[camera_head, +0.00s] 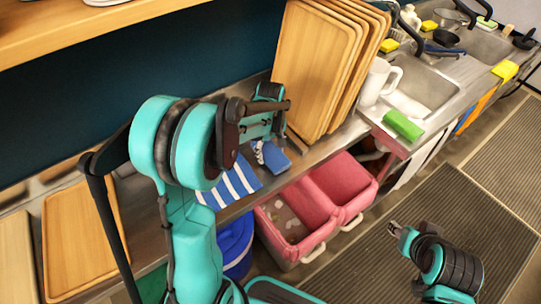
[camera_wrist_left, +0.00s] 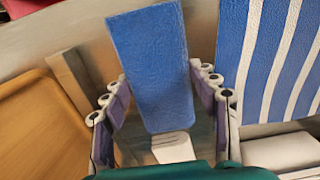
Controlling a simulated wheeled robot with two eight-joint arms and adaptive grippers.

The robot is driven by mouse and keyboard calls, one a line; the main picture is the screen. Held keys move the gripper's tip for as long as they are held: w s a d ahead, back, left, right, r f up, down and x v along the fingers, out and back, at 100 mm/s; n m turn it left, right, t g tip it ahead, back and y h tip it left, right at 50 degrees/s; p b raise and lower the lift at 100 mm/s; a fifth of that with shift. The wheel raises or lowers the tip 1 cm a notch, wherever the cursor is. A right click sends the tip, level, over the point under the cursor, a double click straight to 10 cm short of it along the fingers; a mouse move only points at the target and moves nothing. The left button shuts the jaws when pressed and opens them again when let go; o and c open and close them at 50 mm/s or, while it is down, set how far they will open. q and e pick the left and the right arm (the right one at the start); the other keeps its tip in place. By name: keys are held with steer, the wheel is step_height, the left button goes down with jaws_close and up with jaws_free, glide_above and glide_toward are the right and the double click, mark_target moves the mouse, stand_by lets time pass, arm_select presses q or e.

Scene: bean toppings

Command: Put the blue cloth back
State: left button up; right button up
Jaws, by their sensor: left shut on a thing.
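A plain blue cloth (camera_head: 275,157) hangs at my left gripper (camera_head: 262,150), over the metal counter. In the left wrist view the blue cloth (camera_wrist_left: 150,60) lies between the two fingers of my left gripper (camera_wrist_left: 162,105), which are shut on it. A blue and white striped cloth (camera_head: 232,184) lies on the counter just left of it. The striped cloth (camera_wrist_left: 268,60) also shows at the right of the wrist view. My right gripper (camera_head: 397,231) is low at the right, over the floor mat, apart from the cloths; its fingers are too small to judge.
Several upright wooden boards (camera_head: 312,70) stand behind the gripper. A white jug (camera_head: 374,82) and green sponge (camera_head: 403,125) are beside the sink (camera_head: 428,90). Red bins (camera_head: 342,180) and a blue bin (camera_head: 236,243) are below. A wooden tray (camera_head: 80,240) lies at left.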

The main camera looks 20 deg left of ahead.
arm_select(q)
steer(key=shift+f, duration=0.5)
steer(key=shift+f, duration=0.2)
steer(key=o, duration=1.3)
steer(key=shift+r, duration=0.1)
